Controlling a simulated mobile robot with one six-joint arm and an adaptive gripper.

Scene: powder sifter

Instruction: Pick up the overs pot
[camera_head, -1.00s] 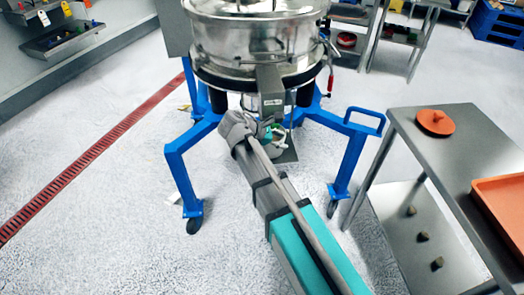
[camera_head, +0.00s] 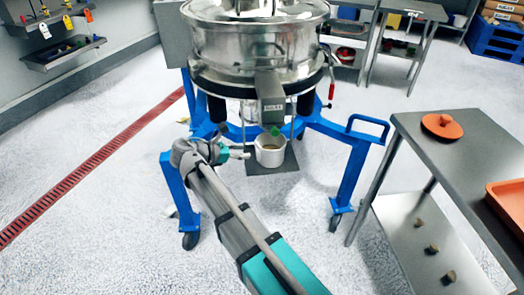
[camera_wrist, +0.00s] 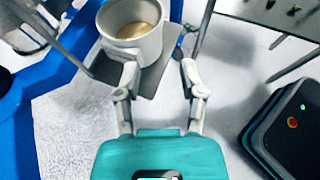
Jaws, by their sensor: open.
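The overs pot (camera_head: 270,155) is a pale round pot with an open top. It stands upright on a small grey shelf (camera_head: 287,163) below the labelled spout of the steel sifter (camera_head: 255,45). In the wrist view the pot (camera_wrist: 146,48) is at the top, with some tan material inside. My gripper (camera_head: 244,152) is just left of the pot in the head view. In the wrist view my gripper (camera_wrist: 159,68) is open and empty, its fingers pointing toward the pot. The left fingertip overlaps the pot's lower edge; I cannot tell whether they touch.
The sifter's blue legged frame (camera_head: 350,165) surrounds the shelf on both sides. A grey table (camera_head: 470,150) at right holds an orange lid (camera_head: 441,126) and an orange tray (camera_head: 510,205). A red floor drain (camera_head: 90,172) runs at left.

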